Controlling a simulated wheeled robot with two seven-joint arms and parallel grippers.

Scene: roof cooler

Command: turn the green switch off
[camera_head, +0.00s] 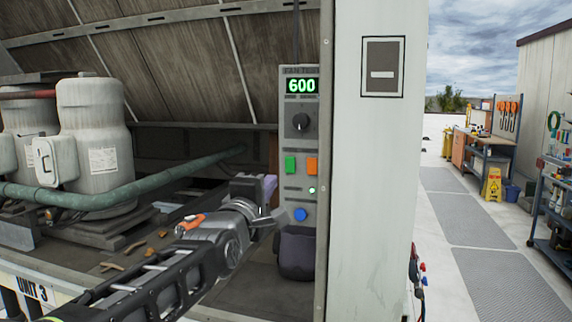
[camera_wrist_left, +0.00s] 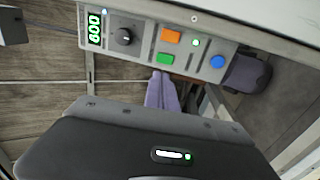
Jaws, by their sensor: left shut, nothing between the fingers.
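The green switch (camera_head: 290,165) is on the upright grey control panel (camera_head: 298,100), left of an orange switch (camera_head: 312,166). The green switch also shows in the left wrist view (camera_wrist_left: 165,59), just beyond my fingertips. My left gripper (camera_head: 270,186) has purple fingers, shut with nothing between them. In the head view it is in front of the panel, lower and left of the green switch. In the wrist view the fingertips (camera_wrist_left: 160,76) appear close to the switch; I cannot tell the exact gap. My right gripper is in neither view.
The panel has a display reading 600 (camera_head: 301,86), a black knob (camera_head: 300,122), a lit green lamp (camera_head: 311,190) and a blue button (camera_head: 300,214). A dark bin-like thing (camera_head: 297,255) is below. A pale post (camera_head: 370,190) stands right; a green pipe (camera_head: 110,195) and tanks are left.

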